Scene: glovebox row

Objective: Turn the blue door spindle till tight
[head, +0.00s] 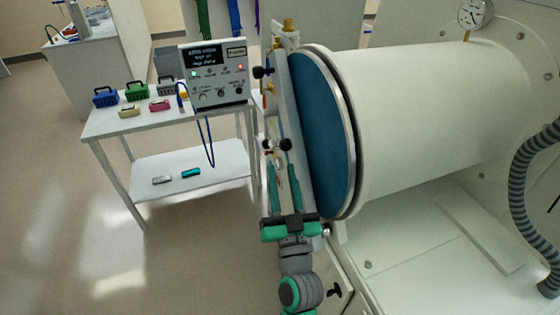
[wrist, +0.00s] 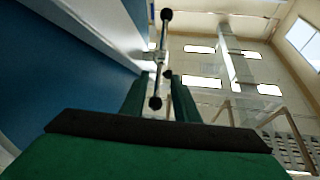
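The blue door (head: 325,130) covers the round end of the white cylinder; a pale crossbar (head: 291,110) stands in front of it. The spindle's handle bar, with black end knobs (head: 285,144), sits around mid-height of the crossbar. In the wrist view the bar (wrist: 161,35) stands near upright, one knob at the top and one low, with the blue door (wrist: 50,85) at left. My gripper (head: 280,160) comes from below. Its green fingers (wrist: 158,88) are apart, and the lower knob shows between them. Contact with the bar cannot be told.
A white trolley (head: 105,128) with a control box (head: 216,75) and small coloured cases stands to the left. Another black-knobbed fitting (head: 262,72) is higher on the crossbar. A pressure gauge (head: 474,14) tops the cylinder (head: 430,110). Open floor lies at lower left.

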